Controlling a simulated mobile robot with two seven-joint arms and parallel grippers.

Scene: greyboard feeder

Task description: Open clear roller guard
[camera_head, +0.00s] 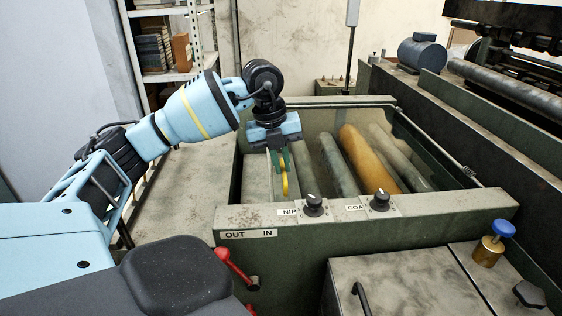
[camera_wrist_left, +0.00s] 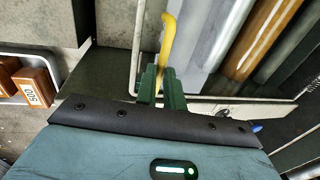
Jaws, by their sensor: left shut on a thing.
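The clear roller guard (camera_head: 310,122) is a see-through panel over the roller bay; its edges are hard to make out, and I cannot tell how far it is raised. Its yellow handle (camera_head: 285,187) is at the left side of the bay, and it also shows in the wrist view (camera_wrist_left: 167,36). My left gripper (camera_head: 280,165) reaches down from above the bay, its green fingers (camera_wrist_left: 161,84) shut on the yellow handle. The fingers hide part of the handle. My right gripper is not in view.
Rollers, one of them orange-brown (camera_head: 362,158), lie in the bay. The front panel (camera_head: 400,213) carries two black knobs (camera_head: 314,205). A red lever (camera_head: 232,265) stands at its left end. A brass pot with a blue cap (camera_head: 490,247) stands at right. A shelf is behind my arm.

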